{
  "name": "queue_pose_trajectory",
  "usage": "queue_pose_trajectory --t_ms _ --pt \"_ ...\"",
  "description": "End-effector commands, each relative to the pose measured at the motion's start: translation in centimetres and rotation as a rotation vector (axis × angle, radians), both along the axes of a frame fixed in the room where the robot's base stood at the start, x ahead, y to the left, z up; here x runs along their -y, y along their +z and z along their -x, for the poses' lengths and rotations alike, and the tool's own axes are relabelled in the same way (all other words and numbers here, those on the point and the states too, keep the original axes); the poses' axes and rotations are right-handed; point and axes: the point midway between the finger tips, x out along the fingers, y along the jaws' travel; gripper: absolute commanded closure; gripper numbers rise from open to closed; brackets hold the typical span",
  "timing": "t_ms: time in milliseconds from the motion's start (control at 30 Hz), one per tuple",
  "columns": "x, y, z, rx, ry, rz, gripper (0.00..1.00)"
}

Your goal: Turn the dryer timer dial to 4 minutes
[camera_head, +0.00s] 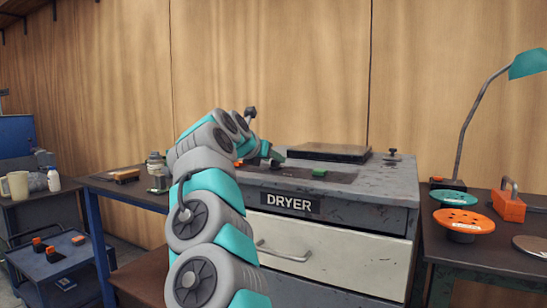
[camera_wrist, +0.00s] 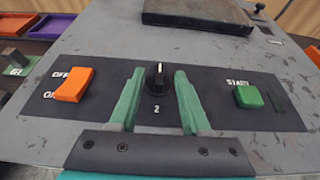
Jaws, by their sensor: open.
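The black timer dial (camera_wrist: 158,80) sits on the dryer's dark control panel (camera_wrist: 222,105), with its white pointer mark facing up and away in the wrist view. A white "2" (camera_wrist: 156,109) shows just below it. My gripper (camera_wrist: 159,73) is open, with one green finger on each side of the dial. Gaps show between the fingers and the knob, so it is not gripped. In the head view my gripper (camera_head: 272,156) is over the panel of the dryer (camera_head: 340,205), and my arm hides the dial.
On the panel, an orange OFF/ON switch (camera_wrist: 73,84) is left of the dial and a green START button (camera_wrist: 248,96) is right. A dark flat plate (camera_wrist: 197,14) lies behind. A lamp (camera_head: 465,125) and orange and green discs stand on the right bench.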

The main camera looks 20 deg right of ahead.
Motion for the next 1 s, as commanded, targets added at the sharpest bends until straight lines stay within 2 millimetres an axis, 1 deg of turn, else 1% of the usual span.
queue_pose_trajectory --t_ms 167,467,900,1000 --pt "0.81 -0.36 -0.56 0.0 0.0 -0.001 0.53" --pt "0.86 -0.5 -0.69 0.001 0.0 -0.002 0.53" --pt "0.83 -0.48 -0.7 0.001 0.001 -0.001 1.0" --pt "0.83 -0.48 -0.7 0.001 0.001 -0.002 1.0"
